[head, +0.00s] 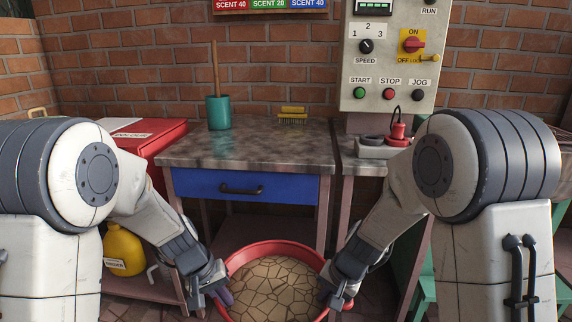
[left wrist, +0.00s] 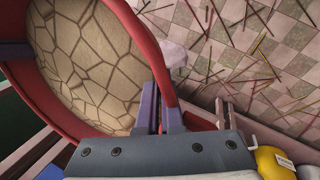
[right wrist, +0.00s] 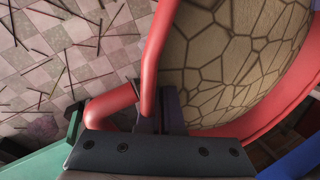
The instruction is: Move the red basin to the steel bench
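The red basin (head: 241,256) is at the bottom middle of the head view, in front of the steel bench (head: 245,148) and below its top. It holds a tan, cracked mass. My left gripper (head: 222,294) is at the basin's left rim; in the left wrist view the red rim (left wrist: 152,52) runs between its fingers (left wrist: 160,112). My right gripper (head: 327,292) is at the right side; in the right wrist view the rim (right wrist: 153,60) passes between its fingers (right wrist: 158,108). Both look closed on the rim. The basin's underside is hidden.
On the bench stand a teal cup (head: 218,113) with a stick and a yellow brush (head: 292,116) at the back; the front of the top is clear. A blue drawer (head: 270,187) is below. A yellow jug (head: 124,250) stands left. Thin sticks litter the tiled floor (left wrist: 250,50).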

